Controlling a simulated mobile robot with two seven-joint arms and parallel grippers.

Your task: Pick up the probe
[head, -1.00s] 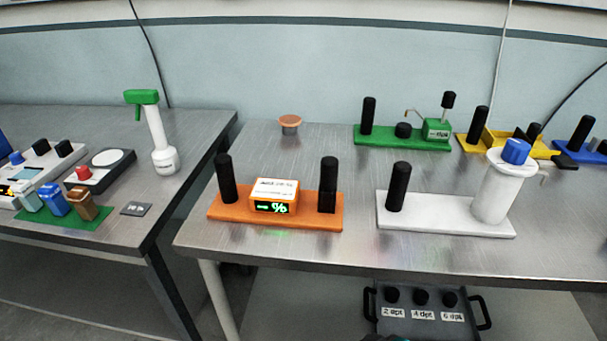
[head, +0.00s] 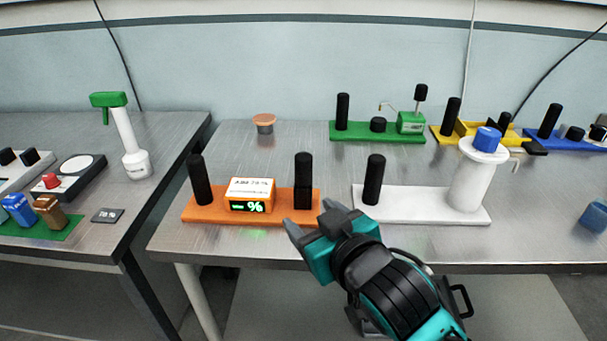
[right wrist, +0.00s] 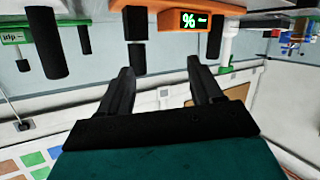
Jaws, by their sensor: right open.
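Nothing in view is labelled as a probe. An orange module (head: 188,212) carries a box with a lit green "%" display (head: 248,206) and two upright black cylinders, one at its left end (head: 200,180) and one at its right end (head: 303,180). The right one has a seam part way down. My right gripper (head: 308,218) is open and empty, in front of the orange module's right end. In the right wrist view, which is upside down, the black cylinder (right wrist: 135,22) and the display (right wrist: 195,20) lie beyond the open fingers (right wrist: 160,66). My left gripper is not in view.
A white module (head: 420,205) with a black cylinder (head: 374,180) and a blue-topped white column stands to the right. Green (head: 350,133), yellow (head: 443,135) and blue (head: 565,142) modules stand behind. A small orange-topped object (head: 264,124) sits alone.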

